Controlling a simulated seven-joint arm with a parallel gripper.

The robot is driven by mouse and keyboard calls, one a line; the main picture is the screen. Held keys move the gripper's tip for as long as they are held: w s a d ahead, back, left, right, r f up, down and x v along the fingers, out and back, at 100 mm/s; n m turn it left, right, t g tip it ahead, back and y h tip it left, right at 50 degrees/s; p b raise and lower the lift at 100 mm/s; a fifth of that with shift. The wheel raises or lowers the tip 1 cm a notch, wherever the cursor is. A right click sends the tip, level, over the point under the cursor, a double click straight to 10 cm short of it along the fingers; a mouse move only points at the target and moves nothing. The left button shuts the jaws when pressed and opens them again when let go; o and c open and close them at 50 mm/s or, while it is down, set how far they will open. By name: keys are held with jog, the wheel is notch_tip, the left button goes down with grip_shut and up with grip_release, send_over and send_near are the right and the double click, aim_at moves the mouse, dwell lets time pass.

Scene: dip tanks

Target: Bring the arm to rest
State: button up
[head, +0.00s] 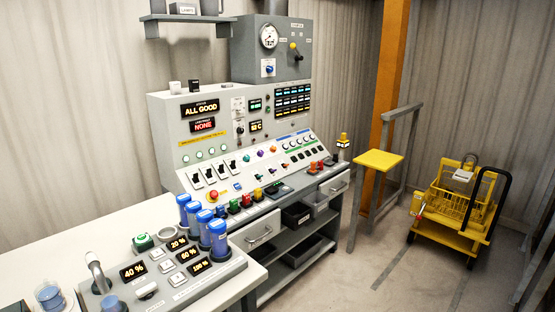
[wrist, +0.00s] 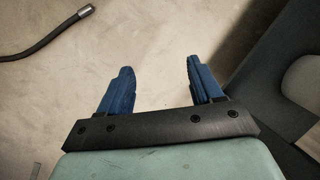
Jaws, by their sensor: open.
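My gripper (wrist: 155,86) shows in the wrist view. Its two blue fingers stand well apart with nothing between them. Below them is bare pale floor (wrist: 150,35). The arm and gripper do not show in the head view.
In the head view a grey control console (head: 215,148) stands against the wall. A white table (head: 110,225) at front left bears a grey unit (head: 185,287) with blue-capped cylinders. A yellow cart (head: 455,205) stands at right. A dark hose (wrist: 50,37) lies on the floor in the wrist view.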

jog(key=s+d+f+g+h, duration=0.1)
jog(key=s+d+f+g, duration=0.1)
jog(key=s, duration=0.9)
jog(key=s+d+f+g+h, duration=0.1)
jog(key=s+d, duration=0.3)
jog(key=s, duration=0.8)
jog(key=shift+s+f+g, duration=0.25)
jog(key=shift+f+g, duration=0.25)
jog(key=shift+f, duration=0.05)
jog(key=shift+d, duration=0.1)
